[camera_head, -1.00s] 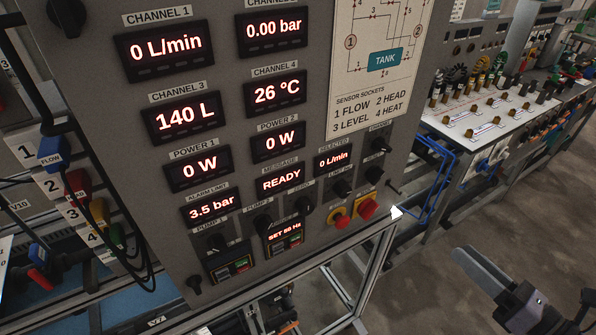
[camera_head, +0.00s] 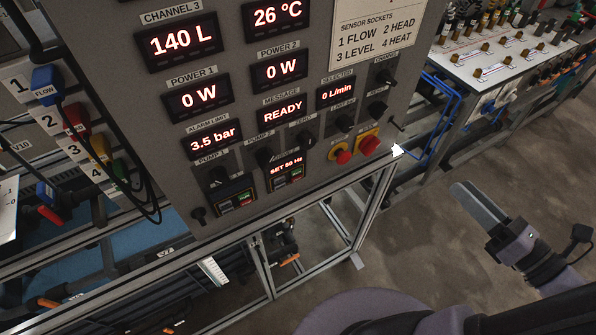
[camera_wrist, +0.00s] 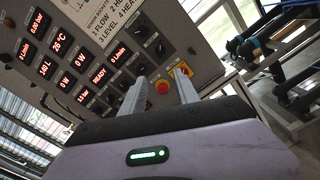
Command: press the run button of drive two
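The grey control panel (camera_head: 345,95) fills the upper left of the head view. Drive two (camera_head: 287,174) is the small unit at its lower edge under the PUMP 2 label, with a lit "SET 50 Hz" display. Small red and green keys show below that display; the green one (camera_head: 298,173) is at the right, too small to read. A similar drive (camera_head: 237,199) sits to its left, under PUMP 1. My gripper (camera_head: 470,200) is right of the panel and well apart from it. In the wrist view its two fingers (camera_wrist: 160,92) are spread, with nothing between them. I cannot make out drive two there.
A red mushroom button (camera_head: 343,157) and a red rotary switch (camera_head: 369,145) sit right of drive two. A metal frame (camera_head: 345,185) runs below the panel. Coloured plugs (camera_head: 75,115) with hanging black cables are at left. Bare floor lies at the lower right.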

